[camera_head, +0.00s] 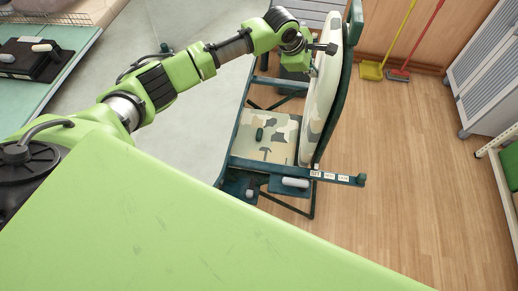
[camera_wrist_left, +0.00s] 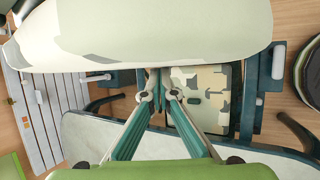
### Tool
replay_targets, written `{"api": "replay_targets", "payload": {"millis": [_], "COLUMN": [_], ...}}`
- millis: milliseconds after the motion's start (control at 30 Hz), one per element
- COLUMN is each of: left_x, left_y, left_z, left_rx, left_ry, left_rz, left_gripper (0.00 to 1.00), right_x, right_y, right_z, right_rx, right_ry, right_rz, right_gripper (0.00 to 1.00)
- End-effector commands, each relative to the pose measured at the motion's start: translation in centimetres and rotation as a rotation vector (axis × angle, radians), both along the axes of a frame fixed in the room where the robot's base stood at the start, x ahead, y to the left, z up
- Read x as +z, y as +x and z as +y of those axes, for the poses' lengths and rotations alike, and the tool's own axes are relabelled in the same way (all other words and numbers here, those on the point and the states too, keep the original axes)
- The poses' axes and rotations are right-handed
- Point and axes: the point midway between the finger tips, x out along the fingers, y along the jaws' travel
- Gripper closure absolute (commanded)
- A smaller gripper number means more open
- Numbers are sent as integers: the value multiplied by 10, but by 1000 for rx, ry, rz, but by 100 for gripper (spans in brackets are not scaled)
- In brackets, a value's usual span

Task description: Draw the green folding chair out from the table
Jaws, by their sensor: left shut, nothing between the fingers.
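The green folding chair (camera_head: 345,85) has a dark green frame, a pale padded backrest and a camouflage seat. It stands right of the pale grey table (camera_head: 190,125), its seat side towards the table. My left gripper (camera_head: 312,68) is at the table side of the backrest, near its upper part. In the left wrist view the gripper (camera_wrist_left: 160,97) is shut with nothing between its fingertips, and the pale backrest (camera_wrist_left: 150,40) fills the top. The camouflage seat (camera_wrist_left: 205,90) shows beyond the fingers. I cannot tell whether the fingers touch the chair. My right gripper is not in view.
Wooden floor right of the chair is clear. A yellow broom (camera_head: 371,70) and a red one (camera_head: 399,74) lean at the back wall. A grey cabinet (camera_head: 485,75) stands at the right. A slatted grey bench (camera_head: 318,6) is behind the chair.

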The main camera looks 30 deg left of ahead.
Motion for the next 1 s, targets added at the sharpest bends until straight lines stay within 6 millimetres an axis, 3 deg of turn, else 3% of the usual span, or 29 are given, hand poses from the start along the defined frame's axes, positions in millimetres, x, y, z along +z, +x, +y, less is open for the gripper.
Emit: {"api": "replay_targets", "payload": {"millis": [100, 1000], "left_x": [3, 4], "left_y": [2, 14], "left_z": [-15, -59], "left_rx": [-10, -12], "left_ry": [-12, -15], "left_rz": [-5, -6], "left_gripper": [100, 100], "right_x": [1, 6], "right_y": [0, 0], "right_z": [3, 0], "right_rx": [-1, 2], "right_ry": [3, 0], "right_rz": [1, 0], "right_gripper": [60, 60]}}
